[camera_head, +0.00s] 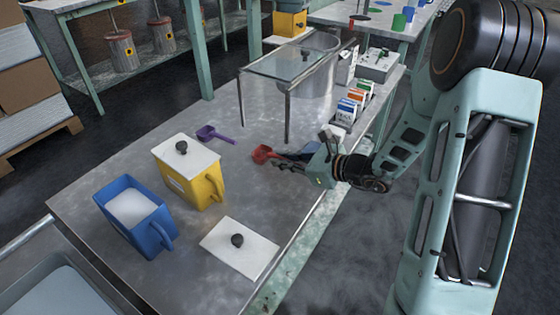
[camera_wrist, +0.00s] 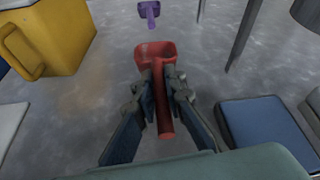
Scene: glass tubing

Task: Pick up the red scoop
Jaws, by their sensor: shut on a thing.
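The red scoop (camera_head: 263,153) is at the middle of the metal table in the head view, just left of my gripper (camera_head: 284,160). In the wrist view the red scoop (camera_wrist: 155,53) has its bowl pointing away from me and its handle running back between the fingers. My gripper (camera_wrist: 162,92) is shut on the scoop's handle near the bowl. I cannot tell whether the scoop touches the table or is slightly above it.
A yellow lidded container (camera_head: 207,186), a blue open container (camera_head: 150,240) with white contents and a loose white lid (camera_head: 250,248) stand to the left and front. A purple scoop (camera_head: 215,134) lies beyond. A glass-topped stand (camera_head: 270,72) is behind. A blue pad (camera_wrist: 262,123) lies at right.

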